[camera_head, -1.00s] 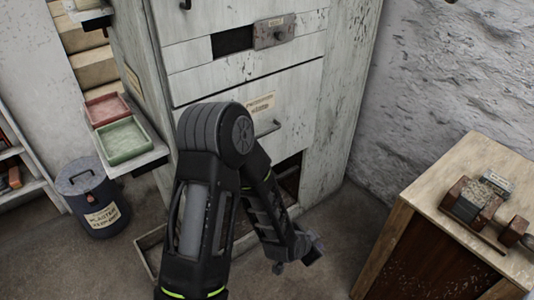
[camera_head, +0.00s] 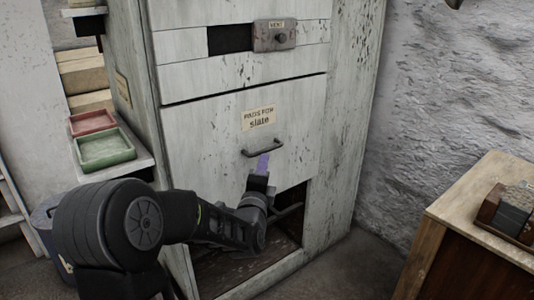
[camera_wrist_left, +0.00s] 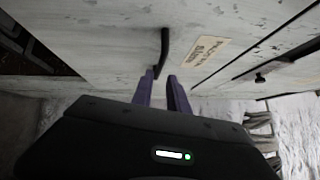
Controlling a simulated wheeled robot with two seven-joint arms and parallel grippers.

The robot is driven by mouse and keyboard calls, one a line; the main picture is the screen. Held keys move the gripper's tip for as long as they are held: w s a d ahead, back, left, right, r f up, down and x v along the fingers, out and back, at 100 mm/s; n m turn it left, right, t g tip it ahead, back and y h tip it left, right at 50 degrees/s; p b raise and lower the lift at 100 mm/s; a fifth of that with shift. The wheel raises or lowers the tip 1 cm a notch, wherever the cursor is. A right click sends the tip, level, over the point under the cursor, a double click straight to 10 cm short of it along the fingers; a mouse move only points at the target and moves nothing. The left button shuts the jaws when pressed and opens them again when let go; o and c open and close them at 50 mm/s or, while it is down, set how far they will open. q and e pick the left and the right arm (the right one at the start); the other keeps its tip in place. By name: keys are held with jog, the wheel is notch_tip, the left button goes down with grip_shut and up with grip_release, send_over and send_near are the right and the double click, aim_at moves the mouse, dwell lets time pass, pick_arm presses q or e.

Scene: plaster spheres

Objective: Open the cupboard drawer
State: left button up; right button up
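The cupboard (camera_head: 345,120) is a tall, worn, white-painted wooden piece. Its large drawer front (camera_head: 205,130) is flush with the cupboard and carries a paper label (camera_head: 258,118) and a dark bar handle (camera_head: 263,150). My left gripper (camera_head: 263,163) is just below the handle in the head view, its purple fingers pointing up at it. In the left wrist view the two fingers (camera_wrist_left: 162,90) are apart, and the handle (camera_wrist_left: 163,50) lies just beyond their tips. I cannot tell whether they touch it. My right gripper is in neither view.
Below the drawer front is a dark opening (camera_head: 240,268) in the cupboard. Red (camera_head: 92,122) and green (camera_head: 105,150) trays sit on a ledge at left. A wooden table (camera_head: 480,215) stands at right, with bare floor between it and the cupboard.

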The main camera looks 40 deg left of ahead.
aim_at(267, 151)
pick_arm(q)
jog(key=shift+b+x, duration=0.85)
jog(key=shift+x, duration=3.05)
jog(key=shift+f, duration=0.1)
jog(key=shift+c, duration=0.4)
grip_shut()
